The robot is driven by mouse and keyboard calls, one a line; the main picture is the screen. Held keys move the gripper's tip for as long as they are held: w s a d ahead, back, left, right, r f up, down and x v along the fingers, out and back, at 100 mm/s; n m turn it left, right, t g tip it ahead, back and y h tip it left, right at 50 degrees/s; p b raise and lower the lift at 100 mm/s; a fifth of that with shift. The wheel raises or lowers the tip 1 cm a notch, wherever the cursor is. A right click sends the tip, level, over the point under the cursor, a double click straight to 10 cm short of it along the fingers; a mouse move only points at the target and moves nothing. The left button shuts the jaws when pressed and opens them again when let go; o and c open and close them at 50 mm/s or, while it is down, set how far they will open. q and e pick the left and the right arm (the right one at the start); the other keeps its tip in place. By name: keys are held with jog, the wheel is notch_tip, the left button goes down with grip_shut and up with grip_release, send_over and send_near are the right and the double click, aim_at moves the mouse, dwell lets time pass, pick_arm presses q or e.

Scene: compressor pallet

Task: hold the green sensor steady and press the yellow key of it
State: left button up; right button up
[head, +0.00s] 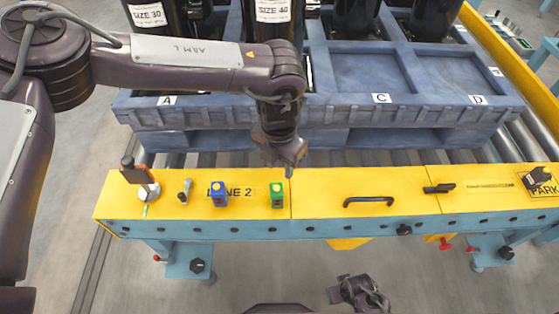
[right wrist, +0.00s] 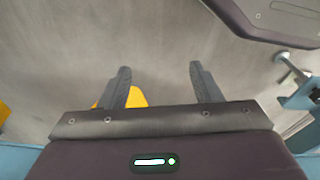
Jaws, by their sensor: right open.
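The green sensor (head: 278,198) stands upright on the yellow rail top of the conveyor, near the middle of the head view. Its yellow key (head: 277,187) is on its top. My left gripper (head: 289,172) hangs pointing down just behind and right of the green sensor, seemingly apart from it; whether its fingers are open is too small to tell. My right gripper (head: 360,293) is low in front of the conveyor, away from the sensor. In the right wrist view its two fingers (right wrist: 160,85) are spread with nothing between them, above grey floor.
A blue sensor (head: 219,197) with a similar top stands left of the green one. Further left are a small grey-black part (head: 185,192) and an orange-black device (head: 138,176). A black handle (head: 369,201) is to the right. A blue pallet (head: 330,112) with dark cylinders lies behind.

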jog(key=m+t+y, duration=0.1)
jog(key=t, duration=1)
send_near(277, 202)
jog(key=x, duration=0.4)
jog(key=shift+w+d+f, duration=0.15)
jog(key=shift+d+f, duration=0.05)
jog(key=shift+f, duration=0.3)
jog(key=shift+w+a+r+t, duration=0.15)
jog(key=shift+w+r+t, duration=0.1)
jog(key=shift+t, duration=0.05)
jog(key=shift+w+a, duration=0.1)
jog(key=shift+w, duration=0.25)
jog(key=x, duration=0.6)
jog(key=shift+w+f, duration=0.3)
pick_arm(q)
jog(key=shift+w+a+r, duration=0.25)
jog(key=shift+w+a, duration=0.05)
jog(key=shift+a, duration=0.15)
